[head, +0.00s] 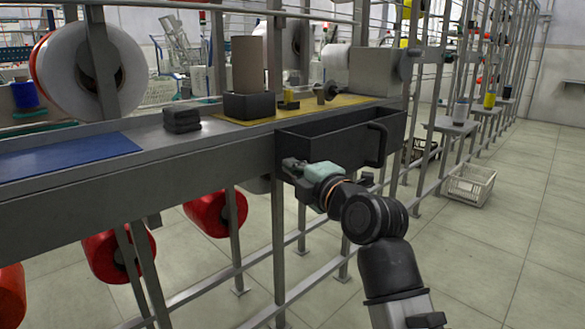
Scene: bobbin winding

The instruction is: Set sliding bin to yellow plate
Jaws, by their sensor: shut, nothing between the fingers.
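The sliding bin (330,142) is a long dark open-topped box along the front edge of the bench, with a dark handle (378,145) at the right part of its front. The yellow plate (345,101) lies flat on the bench top just behind the bin. On the plate stand a brown cylinder in a dark block (249,105) and small metal parts. My gripper (289,165) is shut and empty at the lower left end of the bin's front. Whether it touches the bin cannot be told. My wrist covers part of the bin's lower edge.
A blue plate (70,155) and a dark stacked block (182,120) lie on the bench to the left. Red spools (215,212) hang beneath the bench among metal posts. A white crate (470,185) stands on the floor at right, with open tiled floor before it.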

